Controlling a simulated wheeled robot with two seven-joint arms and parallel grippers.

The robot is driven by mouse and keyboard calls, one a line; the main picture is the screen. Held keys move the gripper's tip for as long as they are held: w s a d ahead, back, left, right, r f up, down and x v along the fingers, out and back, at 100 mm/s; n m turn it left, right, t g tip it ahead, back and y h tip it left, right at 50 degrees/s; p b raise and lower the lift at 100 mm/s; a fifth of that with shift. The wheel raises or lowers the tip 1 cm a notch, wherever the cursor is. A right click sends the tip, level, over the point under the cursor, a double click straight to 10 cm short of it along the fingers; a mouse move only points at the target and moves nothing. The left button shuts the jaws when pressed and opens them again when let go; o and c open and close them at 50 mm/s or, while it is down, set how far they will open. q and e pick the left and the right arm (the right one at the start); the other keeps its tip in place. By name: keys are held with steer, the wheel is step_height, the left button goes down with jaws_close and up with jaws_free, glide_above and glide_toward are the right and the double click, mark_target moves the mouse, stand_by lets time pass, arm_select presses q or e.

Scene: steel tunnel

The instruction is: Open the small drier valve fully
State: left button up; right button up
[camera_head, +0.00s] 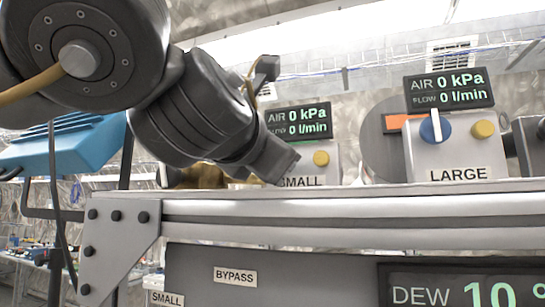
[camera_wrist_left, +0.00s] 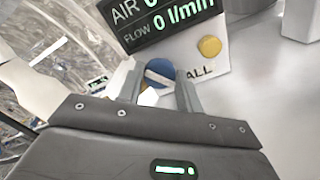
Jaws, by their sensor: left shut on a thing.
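The small drier (camera_head: 332,165) stands behind the rail, with a sign reading SMALL and a yellow button (camera_head: 321,158). Its display (camera_head: 297,120) reads AIR 0 kPa and FLOW 0 l/min. In the left wrist view its round blue valve knob (camera_wrist_left: 160,71) with a pale stripe sits between my fingers, partly covered by them. My left gripper (camera_wrist_left: 160,88) is shut on this knob. In the head view my left gripper (camera_head: 277,162) hides the knob. My right gripper is not in view.
The large drier (camera_head: 458,155) stands to the right, with its own blue knob (camera_head: 435,128), yellow button (camera_head: 483,129) and zero readings. A metal rail (camera_head: 330,212) runs in front of both. Below it are a BYPASS label (camera_head: 235,276) and a DEW display (camera_head: 470,290).

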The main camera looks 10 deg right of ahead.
arm_select(q)
steer(key=n+b, duration=0.2)
steer(key=n, duration=0.1)
steer(key=shift+f+b, duration=0.2)
steer(key=shift+b, duration=0.1)
steer(key=shift+r+n+b, duration=0.15)
steer(key=shift+n+b, duration=0.8)
steer(key=shift+n, duration=0.85)
steer(key=o, duration=1)
steer(key=shift+r, duration=0.1)
steer(key=shift+a, duration=0.1)
